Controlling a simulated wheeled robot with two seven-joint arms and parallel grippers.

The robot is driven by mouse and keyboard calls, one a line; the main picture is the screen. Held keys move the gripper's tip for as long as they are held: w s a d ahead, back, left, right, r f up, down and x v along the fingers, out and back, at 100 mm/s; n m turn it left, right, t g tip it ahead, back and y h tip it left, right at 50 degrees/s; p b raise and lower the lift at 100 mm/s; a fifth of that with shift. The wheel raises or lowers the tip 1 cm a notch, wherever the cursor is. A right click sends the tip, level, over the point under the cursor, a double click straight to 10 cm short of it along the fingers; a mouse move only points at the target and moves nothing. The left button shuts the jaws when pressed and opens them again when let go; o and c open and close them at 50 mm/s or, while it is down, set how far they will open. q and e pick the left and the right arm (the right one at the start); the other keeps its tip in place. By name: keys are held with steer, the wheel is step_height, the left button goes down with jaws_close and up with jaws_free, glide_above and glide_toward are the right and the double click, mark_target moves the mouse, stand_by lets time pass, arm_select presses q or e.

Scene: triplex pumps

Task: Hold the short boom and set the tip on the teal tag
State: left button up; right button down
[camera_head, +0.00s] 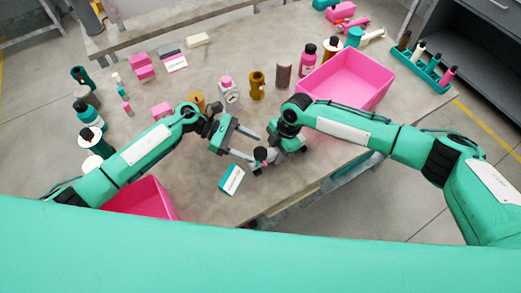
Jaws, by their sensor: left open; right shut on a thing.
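My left gripper (254,146) is open, its two light fingers spread and pointing right over the middle of the table. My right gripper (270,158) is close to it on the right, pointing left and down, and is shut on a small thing. A small dark and pink piece (261,154) shows at its fingers; I take it as part of the short boom, but the boom's shape and tip are mostly hidden. A teal and white tag-like block (232,179) lies on the table just below and left of the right gripper. I cannot tell whether anything touches it.
A large pink bin (352,78) stands at the right, and another pink bin (152,197) lies partly under my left arm. Bottles and a dial pump (229,97) stand behind the grippers. A teal rack (420,66) is at the far right. The table's front edge is near the block.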

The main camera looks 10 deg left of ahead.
mark_target(259, 151)
arm_select(q)
steer(key=shift+x, duration=2.1)
steer(key=c, duration=1)
steer(key=shift+n+t, duration=0.3)
steer(key=n+t, duration=0.2)
steer(key=shift+t, duration=0.4)
steer(key=shift+f+n+t+y, duration=0.1)
steer(key=shift+n+t+y, duration=0.2)
steer(key=shift+n+t, duration=1.35)
steer(key=shift+t, duration=0.25)
